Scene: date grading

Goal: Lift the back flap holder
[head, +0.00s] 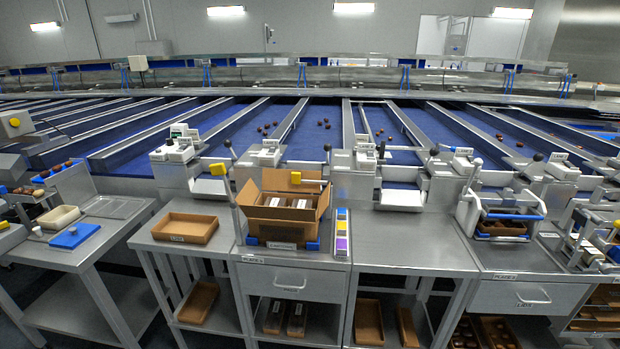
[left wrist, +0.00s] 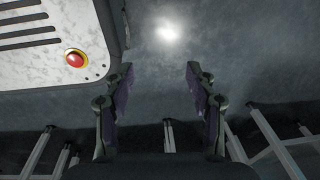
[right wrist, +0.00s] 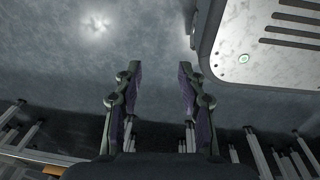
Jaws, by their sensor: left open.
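An open cardboard carton (head: 280,228) stands on the middle bench in the head view, with its flaps raised and boxes inside. At its back flap a thin bar with a yellow block (head: 296,177) is visible, apparently the back flap holder. Neither gripper shows in the head view. My left gripper (left wrist: 160,70) is open and empty over bare floor in the left wrist view. My right gripper (right wrist: 160,70) has its fingers apart, with nothing between them, in the right wrist view.
A shallow brown tray (head: 186,228) lies left of the carton. A strip of coloured blocks (head: 342,232) stands to its right. The bench top further right (head: 412,240) is clear. Blue sorting lanes run behind. A blue-handled rack (head: 505,215) stands at right.

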